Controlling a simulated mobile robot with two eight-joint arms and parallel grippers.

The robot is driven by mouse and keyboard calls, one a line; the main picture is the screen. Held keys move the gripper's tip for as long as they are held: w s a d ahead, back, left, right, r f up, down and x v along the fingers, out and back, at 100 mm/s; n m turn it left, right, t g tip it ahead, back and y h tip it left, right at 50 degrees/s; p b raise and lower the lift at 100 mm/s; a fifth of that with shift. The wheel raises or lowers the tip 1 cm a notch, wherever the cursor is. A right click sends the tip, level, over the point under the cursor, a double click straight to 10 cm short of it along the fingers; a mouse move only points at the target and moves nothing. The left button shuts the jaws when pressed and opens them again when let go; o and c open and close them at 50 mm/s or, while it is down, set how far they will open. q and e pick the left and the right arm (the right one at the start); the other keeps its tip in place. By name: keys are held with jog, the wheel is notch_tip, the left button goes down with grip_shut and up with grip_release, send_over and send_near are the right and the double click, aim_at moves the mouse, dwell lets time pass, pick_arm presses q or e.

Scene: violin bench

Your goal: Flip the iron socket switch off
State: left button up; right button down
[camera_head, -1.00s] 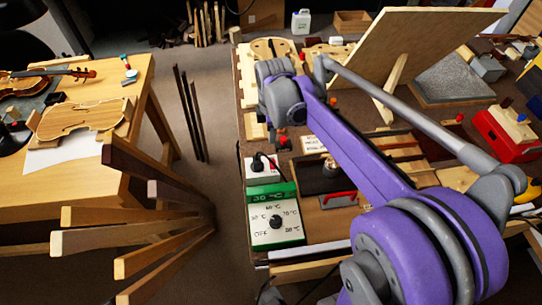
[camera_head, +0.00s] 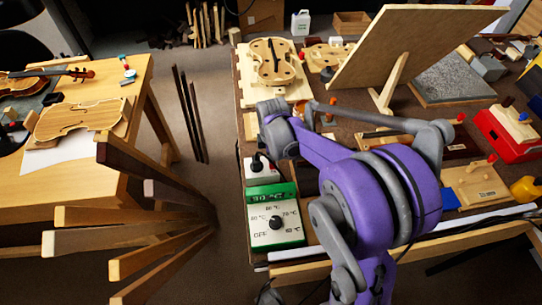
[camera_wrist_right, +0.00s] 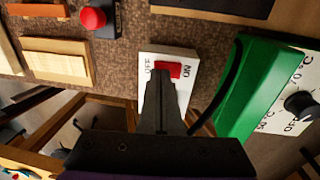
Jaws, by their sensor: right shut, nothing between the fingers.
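The iron socket (camera_head: 249,175) is a small white box at the bench's left edge, with a black plug and cord. In the right wrist view the socket (camera_wrist_right: 182,56) shows a red rocker switch (camera_wrist_right: 174,69) between the printed words OFF and ON. I cannot tell which way the rocker is tilted. My right gripper (camera_wrist_right: 163,76) is shut and empty, its tips over or against the rocker's OFF side; contact is unclear. The fingers cover the lower part of the socket. In the head view my right arm hides the gripper. My left gripper is not in view.
A green and white temperature box (camera_head: 262,238) with a black dial (camera_head: 276,222) stands right beside the socket. A violin body (camera_head: 272,65) lies at the back of the bench. A block with a red button (camera_wrist_right: 93,18) is near the socket.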

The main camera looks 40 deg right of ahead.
jog(key=shift+f, duration=0.1)
jog(key=shift+w+f+b, duration=0.15)
jog(key=shift+f+b, duration=0.2)
jog(key=shift+b, duration=0.05)
jog(key=shift+g, duration=0.4)
jog(key=shift+f+b, duration=0.1)
jog(key=shift+b, duration=0.2)
